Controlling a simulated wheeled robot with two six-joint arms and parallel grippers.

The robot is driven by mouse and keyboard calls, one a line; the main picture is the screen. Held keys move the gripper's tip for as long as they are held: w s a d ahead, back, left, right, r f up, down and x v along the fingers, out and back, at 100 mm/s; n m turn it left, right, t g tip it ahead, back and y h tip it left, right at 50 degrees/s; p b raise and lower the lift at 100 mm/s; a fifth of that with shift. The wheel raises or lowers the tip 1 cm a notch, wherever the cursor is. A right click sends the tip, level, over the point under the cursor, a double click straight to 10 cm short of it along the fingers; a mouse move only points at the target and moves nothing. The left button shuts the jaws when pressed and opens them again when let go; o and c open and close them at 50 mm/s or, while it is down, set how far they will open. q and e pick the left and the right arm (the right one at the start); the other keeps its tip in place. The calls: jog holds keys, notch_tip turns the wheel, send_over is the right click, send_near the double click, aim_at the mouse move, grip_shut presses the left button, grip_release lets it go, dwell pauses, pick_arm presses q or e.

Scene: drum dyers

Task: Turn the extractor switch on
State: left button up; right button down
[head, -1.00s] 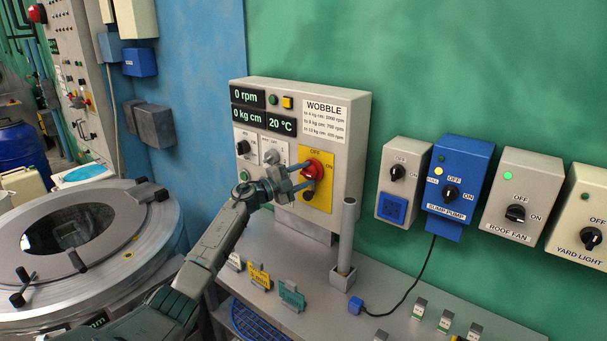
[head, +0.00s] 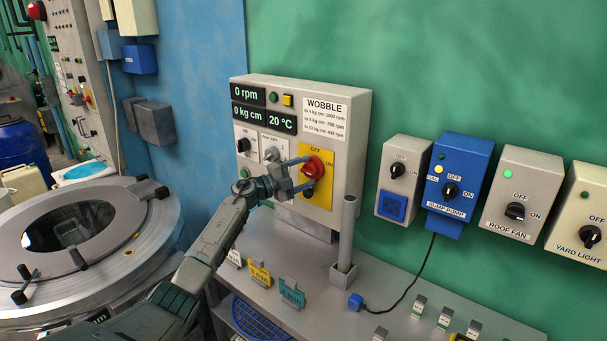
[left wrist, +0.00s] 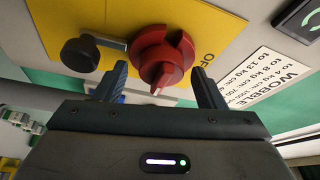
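The extractor switch is a red rotary knob (head: 314,167) on a yellow plate (head: 319,200) marked OFF, at the lower right of a grey control box (head: 357,130). It also shows in the left wrist view as a red knob (left wrist: 163,55) with a white pointer mark. My left gripper (head: 305,172) is open in front of the knob. In the left wrist view the fingers of my left gripper (left wrist: 160,85) stand apart, one on each side of the knob, with gaps showing. Whether a fingertip touches it I cannot tell. My right gripper is not in view.
A black knob (left wrist: 80,53) sits beside the red one on the yellow plate. A grey upright post (head: 347,235) rises from the shelf at right. Sump pump (head: 458,185) and roof fan (head: 520,195) boxes hang further right. A round steel drum (head: 130,255) stands at left.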

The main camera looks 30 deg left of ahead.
pick_arm(q)
jog(key=r+b+v, duration=0.1)
jog(key=b+v, duration=0.4)
jog(key=v, duration=0.5)
jog(key=shift+s+f, duration=0.35)
jog(key=shift+f, duration=0.2)
jog(key=shift+a, duration=0.2)
